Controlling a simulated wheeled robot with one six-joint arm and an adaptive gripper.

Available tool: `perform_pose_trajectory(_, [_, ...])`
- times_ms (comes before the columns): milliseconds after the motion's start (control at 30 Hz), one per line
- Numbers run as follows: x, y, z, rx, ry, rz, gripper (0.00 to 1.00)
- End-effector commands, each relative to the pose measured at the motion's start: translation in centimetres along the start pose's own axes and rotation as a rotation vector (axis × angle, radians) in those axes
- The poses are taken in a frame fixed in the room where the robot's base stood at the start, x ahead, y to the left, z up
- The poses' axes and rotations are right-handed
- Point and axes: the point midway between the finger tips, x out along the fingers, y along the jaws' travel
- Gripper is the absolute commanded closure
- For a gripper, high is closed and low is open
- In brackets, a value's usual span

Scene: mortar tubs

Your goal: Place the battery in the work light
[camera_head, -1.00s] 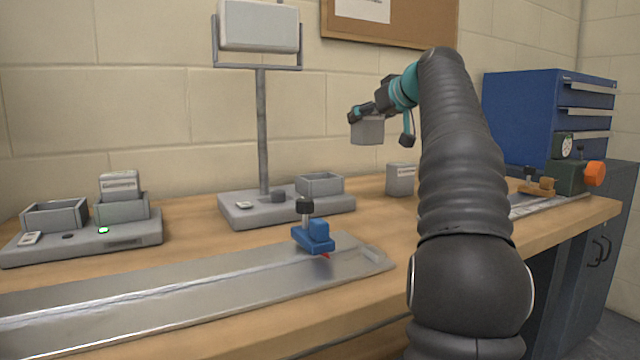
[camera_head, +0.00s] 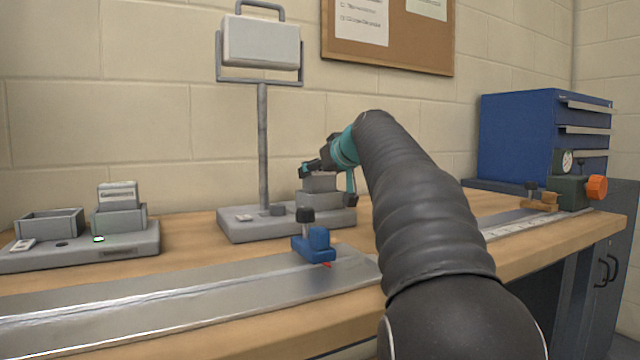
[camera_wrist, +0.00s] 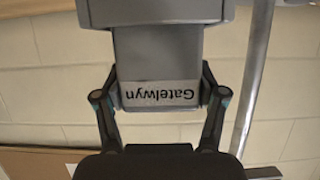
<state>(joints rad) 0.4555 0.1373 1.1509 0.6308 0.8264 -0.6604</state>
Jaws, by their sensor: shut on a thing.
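The work light has a lamp head (camera_head: 260,42) on a grey pole, rising from a flat base (camera_head: 250,228). A box-shaped socket (camera_head: 318,199) stands at the right of that base. My gripper (camera_head: 318,168) is shut on a grey battery (camera_head: 322,184), directly over the socket. The battery looks upright, its lower end at the socket's rim; I cannot tell how far it is inside. In the wrist view the battery (camera_wrist: 158,60), labelled "Gatelwyn", sits between both fingers (camera_wrist: 160,100), and a wider grey part (camera_wrist: 150,10) meets its far end.
A charger (camera_head: 80,248) at the left has an empty bay (camera_head: 50,224) and another battery (camera_head: 118,194) in its second bay, beside a green light. A metal rail (camera_head: 190,300) with a blue clamp (camera_head: 314,245) lies in front of the light. A blue drawer cabinet (camera_head: 520,135) stands right.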

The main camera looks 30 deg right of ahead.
Motion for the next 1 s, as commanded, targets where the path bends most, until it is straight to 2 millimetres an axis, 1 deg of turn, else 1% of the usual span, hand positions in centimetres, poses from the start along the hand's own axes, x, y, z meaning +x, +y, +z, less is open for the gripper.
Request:
perform_pose_trajectory(33, [0.3, 0.0, 0.8, 0.000, 0.002, 0.000, 0.85])
perform_pose_trajectory(133, [0.6, 0.0, 1.5, 0.001, 0.002, 0.000, 0.85])
perform_pose_trajectory(433, [0.6, 0.0, 1.6, -0.001, 0.003, 0.000, 0.85])
perform_pose_trajectory(567, [0.8, 0.0, 2.0, 0.000, 0.003, 0.000, 0.85])
perform_pose_trajectory(600, [0.8, 0.0, 2.0, 0.000, 0.001, 0.000, 0.25])
perform_pose_trajectory(667, [0.8, 0.0, 2.0, 0.000, 0.000, 0.000, 0.10])
perform_pose_trajectory(700, [0.8, 0.0, 2.0, 0.000, 0.000, 0.000, 0.05])
perform_pose_trajectory(1000, [0.8, 0.0, 1.9, 0.000, 0.000, 0.000, 0.05])
